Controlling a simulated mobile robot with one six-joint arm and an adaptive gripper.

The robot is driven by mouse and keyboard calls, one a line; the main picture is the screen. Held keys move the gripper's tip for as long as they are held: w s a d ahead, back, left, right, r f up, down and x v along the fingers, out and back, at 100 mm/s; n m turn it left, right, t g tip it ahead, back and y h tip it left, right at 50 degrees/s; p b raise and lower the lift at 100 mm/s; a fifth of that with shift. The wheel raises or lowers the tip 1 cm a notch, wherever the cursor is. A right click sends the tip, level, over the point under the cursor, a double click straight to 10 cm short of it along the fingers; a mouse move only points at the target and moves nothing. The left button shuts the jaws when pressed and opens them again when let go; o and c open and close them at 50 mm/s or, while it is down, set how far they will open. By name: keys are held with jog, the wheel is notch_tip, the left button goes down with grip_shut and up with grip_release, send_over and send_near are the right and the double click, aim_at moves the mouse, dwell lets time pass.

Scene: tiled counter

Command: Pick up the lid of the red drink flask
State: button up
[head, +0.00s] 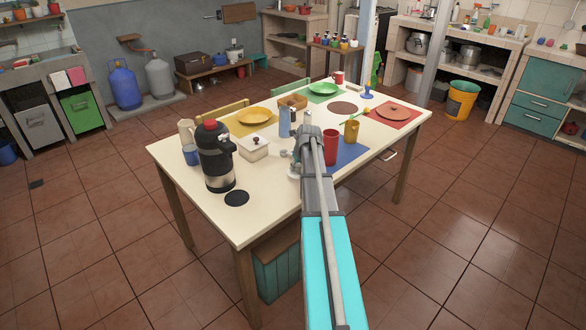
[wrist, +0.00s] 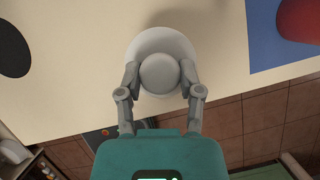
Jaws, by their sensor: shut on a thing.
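My gripper (wrist: 160,80) is shut on a pale, round, lid-like piece (wrist: 160,38), with one finger at each side of its grey rounded knob. In the head view my gripper (head: 289,156) is low at the near edge of the table, and the pale piece (head: 293,173) is mostly hidden by my arm. A red flask-like cylinder (head: 330,147) stands upright on the blue mat, right of my arm; part of a red thing (wrist: 298,18) shows in the wrist view's upper right corner. I cannot tell whether the pale piece touches the table.
A black vacuum jug with a red top (head: 217,155) stands at the left of the table (head: 270,215), beside a black disc (head: 237,198). A white lidded box (head: 253,149), a blue-grey bottle (head: 285,122) and a yellow mug (head: 351,130) stand nearby. The table's near left corner is clear.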

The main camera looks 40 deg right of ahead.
jog(key=shift+s+d+r+p, duration=0.7)
jog(key=shift+d+r+p, duration=0.7)
jog(key=shift+d, duration=0.65)
jog(key=shift+s+d+r+p, duration=0.7)
jog(key=shift+d+r+p, duration=0.65)
jog(key=shift+d, duration=0.65)
jog(key=shift+s+d+r+p, duration=0.7)
jog(key=shift+d+r+p, duration=0.45)
jog(key=shift+d+r, duration=0.7)
jog(key=shift+d+f, duration=0.2)
jog(key=shift+f, duration=0.05)
